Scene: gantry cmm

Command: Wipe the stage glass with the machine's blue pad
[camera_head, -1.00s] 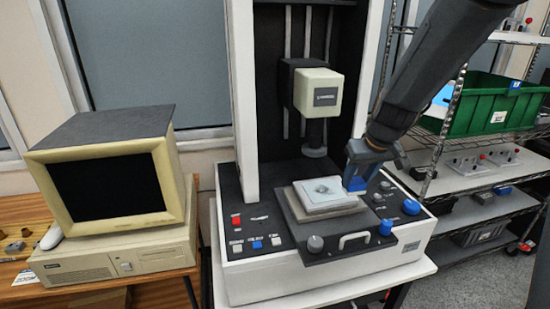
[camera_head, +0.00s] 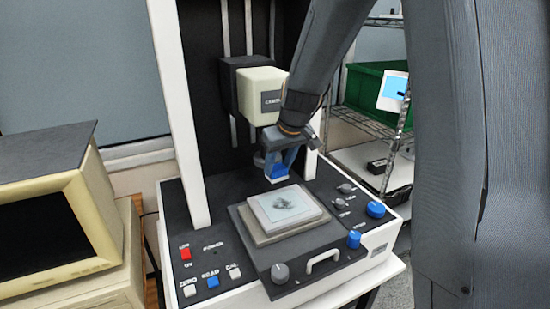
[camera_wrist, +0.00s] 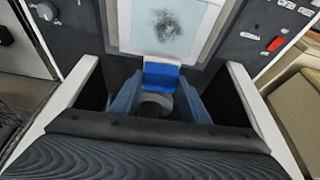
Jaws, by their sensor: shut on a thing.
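The stage glass (camera_head: 292,205) is a pale square plate on the grey stage of the measuring machine, with a dark smudge near its middle. It also shows at the top of the wrist view (camera_wrist: 190,42), smudge included. My gripper (camera_head: 277,168) is over the back edge of the stage, below the cream measuring head. It is shut on the blue pad (camera_wrist: 161,78), which has a pale strip along one edge. In the head view the blue pad (camera_head: 276,172) appears a little above the machine bed, apart from the glass. The gripper fingers partly hide the pad.
The cream measuring head (camera_head: 259,92) hangs close behind my gripper. Knobs and buttons line the front panel, with a white handle (camera_head: 323,261) in front. A white column (camera_head: 182,110) stands at left. An old computer (camera_head: 62,215) is farther left, a green bin (camera_head: 371,92) behind right.

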